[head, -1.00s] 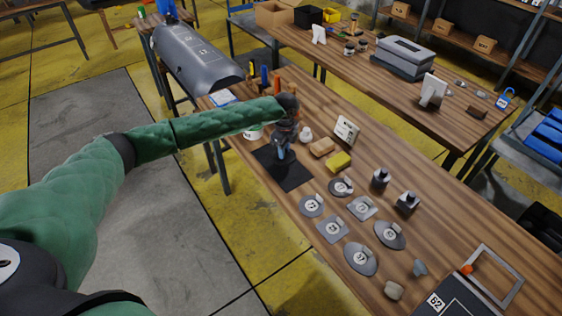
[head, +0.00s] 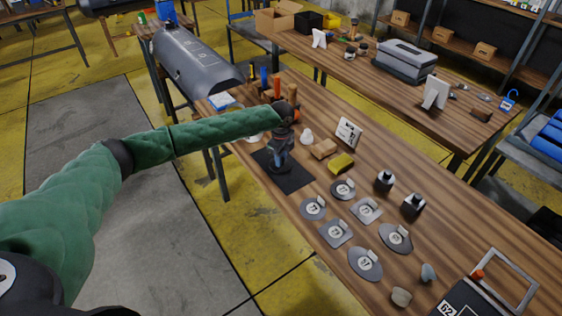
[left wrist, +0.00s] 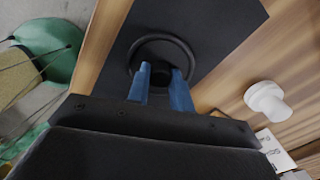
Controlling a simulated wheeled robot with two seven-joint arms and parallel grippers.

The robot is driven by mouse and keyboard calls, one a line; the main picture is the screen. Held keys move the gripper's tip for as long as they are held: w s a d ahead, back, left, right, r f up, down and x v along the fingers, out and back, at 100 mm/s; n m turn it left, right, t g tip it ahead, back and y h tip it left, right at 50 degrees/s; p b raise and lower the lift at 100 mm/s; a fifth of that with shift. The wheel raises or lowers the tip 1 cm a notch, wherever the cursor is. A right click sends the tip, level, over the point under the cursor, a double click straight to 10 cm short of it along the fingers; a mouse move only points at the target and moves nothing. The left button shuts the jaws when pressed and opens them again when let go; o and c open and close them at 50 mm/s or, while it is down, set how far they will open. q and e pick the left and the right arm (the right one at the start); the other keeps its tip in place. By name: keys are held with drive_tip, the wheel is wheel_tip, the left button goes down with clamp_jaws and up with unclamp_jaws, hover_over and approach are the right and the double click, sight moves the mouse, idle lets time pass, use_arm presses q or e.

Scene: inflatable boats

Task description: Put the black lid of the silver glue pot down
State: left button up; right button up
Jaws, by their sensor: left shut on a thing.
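The black lid (left wrist: 162,50), a round dark disc with a raised rim and a small knob, is over the black mat (left wrist: 213,30) in the left wrist view. My left gripper (left wrist: 160,78) is shut on its knob with the blue fingers. In the head view my left gripper (head: 281,165) points down, low over the black mat (head: 296,183), and the lid is mostly hidden there. I cannot tell whether the lid touches the mat. I cannot pick out the silver glue pot with certainty. My right gripper is not in view.
A white knobbed piece (head: 306,137), a tan block (head: 323,149) and a yellow sponge (head: 341,163) lie right of the mat. Several grey numbered patches (head: 365,264) and two dark bottles (head: 385,181) are nearer. The mat's front part is bare.

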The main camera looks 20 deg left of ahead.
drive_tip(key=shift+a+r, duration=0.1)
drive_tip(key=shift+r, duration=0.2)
use_arm(q)
drive_tip(key=shift+f, duration=0.1)
drive_tip(key=o, duration=0.9)
drive_tip(key=shift+f, duration=0.1)
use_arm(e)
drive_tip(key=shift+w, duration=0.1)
use_arm(q)
drive_tip(key=shift+o, duration=0.2)
drive_tip(key=shift+r, duration=0.6)
wheel_tip(320, 180, up, 11)
drive_tip(key=b, duration=0.4)
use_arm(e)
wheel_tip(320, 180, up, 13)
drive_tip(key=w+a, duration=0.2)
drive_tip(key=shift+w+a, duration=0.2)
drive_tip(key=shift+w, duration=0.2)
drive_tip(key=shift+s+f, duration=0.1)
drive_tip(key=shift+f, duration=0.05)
